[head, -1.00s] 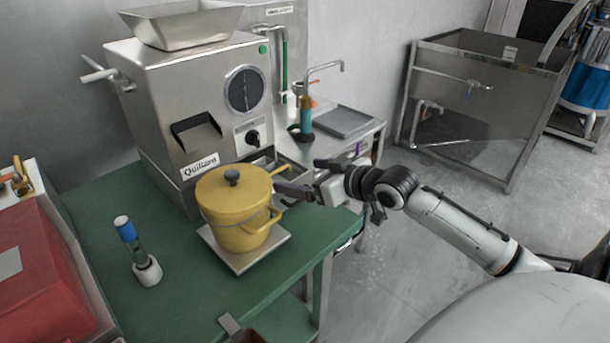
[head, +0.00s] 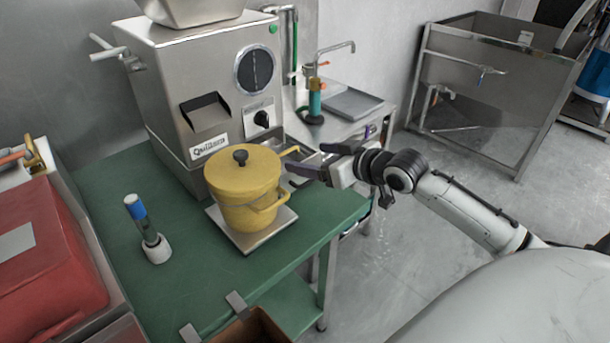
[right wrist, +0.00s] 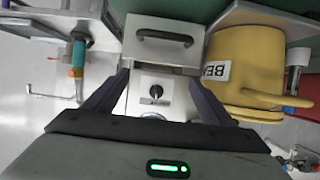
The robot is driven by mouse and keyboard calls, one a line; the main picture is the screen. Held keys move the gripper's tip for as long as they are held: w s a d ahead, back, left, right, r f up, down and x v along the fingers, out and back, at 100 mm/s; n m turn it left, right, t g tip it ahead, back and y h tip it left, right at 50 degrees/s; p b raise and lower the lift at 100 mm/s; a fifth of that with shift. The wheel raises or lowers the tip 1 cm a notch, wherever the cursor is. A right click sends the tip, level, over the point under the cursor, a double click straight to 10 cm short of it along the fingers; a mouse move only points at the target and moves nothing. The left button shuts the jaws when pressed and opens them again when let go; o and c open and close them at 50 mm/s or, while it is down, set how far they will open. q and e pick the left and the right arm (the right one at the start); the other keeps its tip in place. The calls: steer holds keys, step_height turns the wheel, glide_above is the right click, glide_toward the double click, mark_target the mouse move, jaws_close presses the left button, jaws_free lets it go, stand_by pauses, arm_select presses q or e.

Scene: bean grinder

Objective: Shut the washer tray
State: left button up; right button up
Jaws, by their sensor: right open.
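The washer tray seems to be the metal drawer (right wrist: 160,42) with a dark bar handle low on the Quillon machine (head: 200,75); it appears to stand out from the machine front. In the head view, the yellow pot and my right gripper hide most of it. My right gripper (head: 308,160) is open and empty, just right of the pot, beside the tray. In the right wrist view, its two dark fingers (right wrist: 157,92) spread either side of the machine's knob panel, with the drawer handle beyond their tips. I cannot tell whether they touch it. My left gripper is not in view.
A yellow lidded pot (head: 245,190) stands on a metal plate (head: 255,238) close to the fingers. A blue-capped tube in a white holder (head: 155,250) stands on the green table (head: 110,200). A sink counter (head: 352,103) with a tap lies behind; open floor is to the right.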

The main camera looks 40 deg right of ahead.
steer(key=s+f+m, duration=0.1)
steer(key=s+m, duration=0.1)
steer(key=s+f+m+b, duration=0.1)
steer(key=s+f+m, duration=0.1)
steer(key=s+f+m+b, duration=0.1)
steer(key=s+m, duration=0.1)
steer(key=s, duration=0.1)
steer(key=shift+a+f+t+y, duration=0.25)
steer(key=shift+a+t+y, duration=0.05)
steer(key=shift+a+y, duration=0.1)
steer(key=c, duration=1.4)
steer(key=s+m, duration=0.1)
steer(key=m, duration=0.1)
steer(key=s+m, duration=0.2)
steer(key=s+m+b, duration=0.1)
steer(key=s, duration=0.1)
steer(key=shift+s+d+f+m+t, duration=0.1)
steer(key=shift+d+f+m+t, duration=0.2)
steer(key=shift+d+m+t, duration=0.1)
jaws_close()
steer(key=s+d+r+m+t+b, duration=0.1)
steer(key=s+d+m, duration=0.1)
steer(key=s+m, duration=0.35)
steer(key=shift+m+h, duration=0.35)
steer(key=shift+h, duration=0.05)
steer(key=x, duration=1.3)
steer(key=shift+w+a, duration=0.2)
steer(key=shift+w, duration=0.2)
steer(key=shift+w+f, duration=0.15)
steer(key=shift+w, duration=0.3)
